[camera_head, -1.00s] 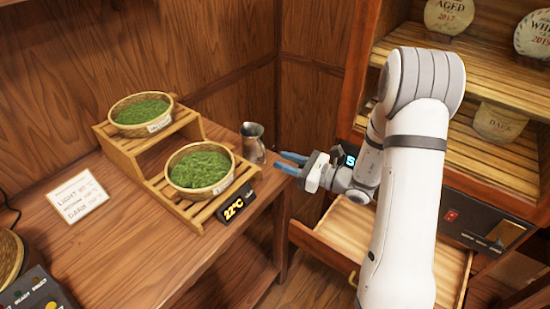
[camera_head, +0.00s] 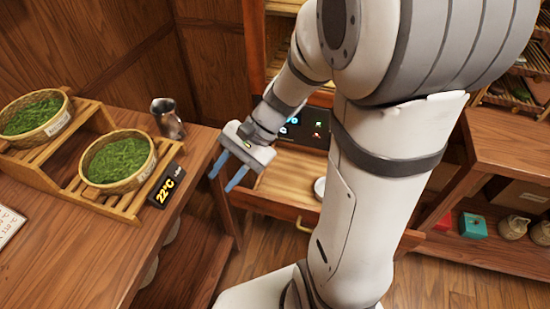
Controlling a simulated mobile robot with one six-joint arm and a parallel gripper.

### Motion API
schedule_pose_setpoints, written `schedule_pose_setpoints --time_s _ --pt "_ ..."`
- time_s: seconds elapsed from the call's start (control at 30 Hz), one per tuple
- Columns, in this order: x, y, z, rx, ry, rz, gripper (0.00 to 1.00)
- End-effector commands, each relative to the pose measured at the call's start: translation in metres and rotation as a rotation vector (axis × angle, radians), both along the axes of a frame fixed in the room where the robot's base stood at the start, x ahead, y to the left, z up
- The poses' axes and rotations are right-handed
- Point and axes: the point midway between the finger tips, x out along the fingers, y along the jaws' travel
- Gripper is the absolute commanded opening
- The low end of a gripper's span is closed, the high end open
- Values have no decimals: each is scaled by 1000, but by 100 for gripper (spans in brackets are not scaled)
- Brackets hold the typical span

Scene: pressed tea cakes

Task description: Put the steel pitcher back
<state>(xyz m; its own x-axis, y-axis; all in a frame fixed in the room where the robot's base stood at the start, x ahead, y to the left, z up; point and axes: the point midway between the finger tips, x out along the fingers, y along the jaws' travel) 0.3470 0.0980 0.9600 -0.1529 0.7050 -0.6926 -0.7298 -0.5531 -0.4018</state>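The steel pitcher (camera_head: 167,118) stands upright on the wooden counter (camera_head: 75,262), near its back right corner, behind the temperature display. My gripper (camera_head: 228,178) has two blue fingers that are apart, with nothing between them. It points down and left, to the right of the pitcher and clear of it, beyond the counter's right edge and near the open drawer.
A stepped wooden rack (camera_head: 75,189) with two baskets of green leaves stands left of the pitcher. A 22°C display (camera_head: 165,186) sits in front. An open drawer (camera_head: 290,192) holds a round pale object (camera_head: 320,187). Shelves with small boxes stand at right.

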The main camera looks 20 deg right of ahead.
Motion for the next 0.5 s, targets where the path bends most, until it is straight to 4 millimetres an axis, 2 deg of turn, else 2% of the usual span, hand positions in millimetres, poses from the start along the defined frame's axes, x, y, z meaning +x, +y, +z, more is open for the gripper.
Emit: schedule_pose_setpoints --time_s 0.03,0.1,0.2,0.4,0.5 --pt "-13 -6 4 -90 -79 85 30" --pt "-26 -19 8 -217 -185 199 30" --pt "-37 -41 15 -393 -336 353 30" --pt "-43 -75 37 -659 -574 574 30" --pt "-42 -87 44 -730 -635 630 30"
